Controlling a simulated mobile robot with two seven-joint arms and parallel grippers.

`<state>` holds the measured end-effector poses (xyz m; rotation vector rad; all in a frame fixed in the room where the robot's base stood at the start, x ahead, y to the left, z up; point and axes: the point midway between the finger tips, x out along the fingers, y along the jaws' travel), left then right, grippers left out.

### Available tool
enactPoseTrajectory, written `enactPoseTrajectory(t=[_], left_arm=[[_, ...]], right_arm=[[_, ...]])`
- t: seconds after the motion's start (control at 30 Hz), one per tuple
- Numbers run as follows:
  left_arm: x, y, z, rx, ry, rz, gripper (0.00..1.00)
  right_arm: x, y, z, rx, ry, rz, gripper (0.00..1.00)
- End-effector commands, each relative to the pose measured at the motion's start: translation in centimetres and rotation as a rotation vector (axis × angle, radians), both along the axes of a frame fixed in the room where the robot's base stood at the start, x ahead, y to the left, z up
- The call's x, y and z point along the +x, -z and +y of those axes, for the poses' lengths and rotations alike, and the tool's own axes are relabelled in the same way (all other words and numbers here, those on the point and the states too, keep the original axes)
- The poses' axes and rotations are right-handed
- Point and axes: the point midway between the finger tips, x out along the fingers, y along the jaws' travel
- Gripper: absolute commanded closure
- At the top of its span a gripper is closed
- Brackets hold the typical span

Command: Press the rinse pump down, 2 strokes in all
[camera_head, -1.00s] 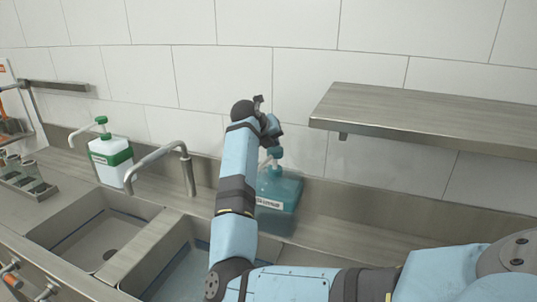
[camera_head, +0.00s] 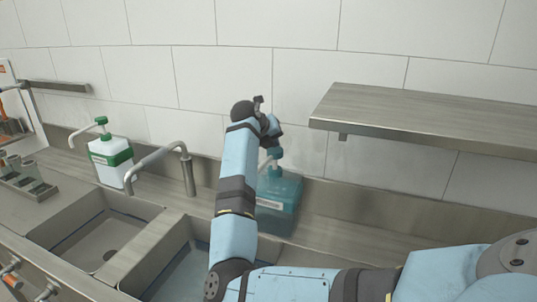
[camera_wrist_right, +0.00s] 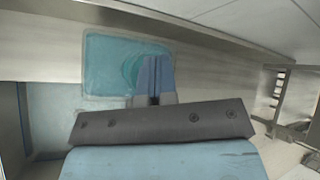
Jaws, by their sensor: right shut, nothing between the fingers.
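A teal pump bottle (camera_head: 281,192) with a pale label stands on the counter behind the right-hand sink basin, partly hidden by my right arm. Its teal pump head (camera_head: 275,154) shows just under my right gripper (camera_head: 273,134). The right gripper is shut and empty, pointing down over the bottle. In the right wrist view the shut fingers (camera_wrist_right: 155,78) overlap the teal bottle (camera_wrist_right: 108,68), and the pump head is hidden behind them. I cannot tell whether the fingertips touch the pump head. My left gripper is not in view.
A white and green pump bottle (camera_head: 108,160) stands further left, beside a bent metal faucet (camera_head: 187,170). A wall shelf (camera_head: 430,115) juts out at right. Two sink basins lie in front. The counter right of the teal bottle is clear.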

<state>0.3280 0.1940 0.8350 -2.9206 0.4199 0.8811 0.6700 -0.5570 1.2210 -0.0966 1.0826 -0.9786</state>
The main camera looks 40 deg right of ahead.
Motion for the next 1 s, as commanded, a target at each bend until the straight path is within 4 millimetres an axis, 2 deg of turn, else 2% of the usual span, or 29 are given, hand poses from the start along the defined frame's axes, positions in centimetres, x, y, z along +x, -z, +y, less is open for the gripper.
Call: enactPoseTrajectory(t=[0.5,0.8,1.0], left_arm=[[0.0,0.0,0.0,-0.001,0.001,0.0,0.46],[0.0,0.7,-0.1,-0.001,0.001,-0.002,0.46],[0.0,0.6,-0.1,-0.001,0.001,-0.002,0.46]], right_arm=[[0.0,0.1,0.0,0.001,0.0,0.001,1.0],[0.0,1.1,0.0,0.001,-0.001,0.001,1.0],[0.0,1.1,0.0,0.001,-0.001,0.001,1.0]])
